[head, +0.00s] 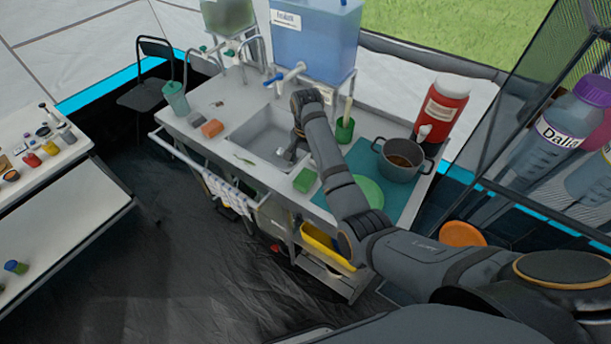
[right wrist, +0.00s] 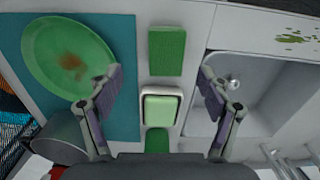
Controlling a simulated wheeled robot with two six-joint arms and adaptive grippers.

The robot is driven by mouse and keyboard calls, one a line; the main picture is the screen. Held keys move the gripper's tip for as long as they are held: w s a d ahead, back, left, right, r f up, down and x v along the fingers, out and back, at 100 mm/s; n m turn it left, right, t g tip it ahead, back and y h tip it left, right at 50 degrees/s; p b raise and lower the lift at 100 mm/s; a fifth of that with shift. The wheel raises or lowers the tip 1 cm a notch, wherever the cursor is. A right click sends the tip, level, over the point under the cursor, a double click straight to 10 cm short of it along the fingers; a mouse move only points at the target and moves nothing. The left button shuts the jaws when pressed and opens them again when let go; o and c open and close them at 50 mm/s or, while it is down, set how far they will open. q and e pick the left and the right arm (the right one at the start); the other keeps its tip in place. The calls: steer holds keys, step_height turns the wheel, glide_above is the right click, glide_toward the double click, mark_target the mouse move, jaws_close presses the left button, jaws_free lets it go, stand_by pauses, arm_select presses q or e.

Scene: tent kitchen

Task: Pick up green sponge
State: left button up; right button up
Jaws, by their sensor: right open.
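The green sponge (head: 304,180) lies flat on the counter, by the front right corner of the sink. In the right wrist view the sponge (right wrist: 166,50) is a dark green rectangle between the plate and the sink, beyond the fingertips. My right gripper (head: 289,153) hangs over the sink in the head view, partly hidden by its own wrist. Its two fingers (right wrist: 160,80) are spread wide with nothing held. The sponge is apart from both fingers. My left gripper is in neither view.
A green plate (right wrist: 66,58) lies on a teal mat beside the sponge. A pot (head: 401,160) and red jug (head: 443,105) stand right. An orange sponge (head: 212,128) is left.

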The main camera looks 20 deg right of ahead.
mark_target(305, 177)
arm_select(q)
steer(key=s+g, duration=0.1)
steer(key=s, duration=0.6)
arm_select(e)
steer(key=shift+s+a+f, duration=0.15)
steer(key=shift+f, duration=0.4)
steer(key=shift+s+a+f, duration=0.1)
steer(key=shift+f, duration=0.45)
steer(key=shift+w+f, duration=0.7)
steer(key=shift+w, duration=0.05)
steer(key=shift+w+d+f+p, duration=0.15)
steer(key=shift+f+p, duration=0.15)
steer(key=shift+f, duration=0.25)
steer(key=shift+d+f+p, duration=0.1)
steer(key=shift+f+p, duration=0.2)
steer(key=shift+f, duration=0.25)
step_height(305, 177, down, 3)
steer(key=shift+r, duration=0.15)
steer(key=c, duration=0.5)
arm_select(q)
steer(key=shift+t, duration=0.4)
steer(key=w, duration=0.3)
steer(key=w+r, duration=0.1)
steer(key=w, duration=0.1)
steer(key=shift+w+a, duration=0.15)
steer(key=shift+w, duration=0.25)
arm_select(e)
steer(key=c, duration=0.4)
